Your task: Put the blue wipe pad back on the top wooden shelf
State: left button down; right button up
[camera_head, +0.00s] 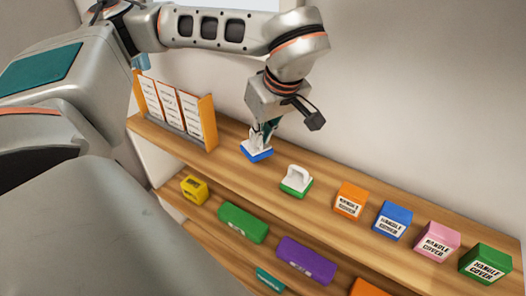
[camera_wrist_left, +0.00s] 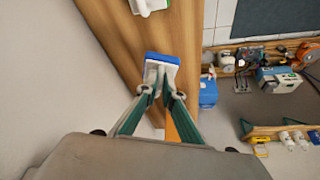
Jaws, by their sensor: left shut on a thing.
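The blue wipe pad (camera_head: 257,154) has a white upper part and a blue base. It is at the top wooden shelf (camera_head: 325,183), between the card rack and a green wipe pad. My left gripper (camera_head: 262,136) points down and is shut on the pad's white handle. In the left wrist view the blue wipe pad (camera_wrist_left: 161,62) sits between my left fingertips (camera_wrist_left: 160,90), over the wood. I cannot tell whether its base touches the shelf. My right gripper is not in view.
A green wipe pad with white handle (camera_head: 297,181) stands just right of the blue one. An orange rack of cards (camera_head: 177,110) is at the left. Several handle cover boxes (camera_head: 392,220) line the right. A lower shelf holds a green case (camera_head: 243,222) and purple case (camera_head: 306,260).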

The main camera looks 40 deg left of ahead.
aim_at(263, 151)
pick_arm(q)
jog(key=shift+w+f, duration=0.1)
jog(key=shift+f, duration=2.45)
jog(key=c, duration=2.2)
grip_release()
jog(key=shift+f, duration=0.1)
jog(key=v, duration=1.2)
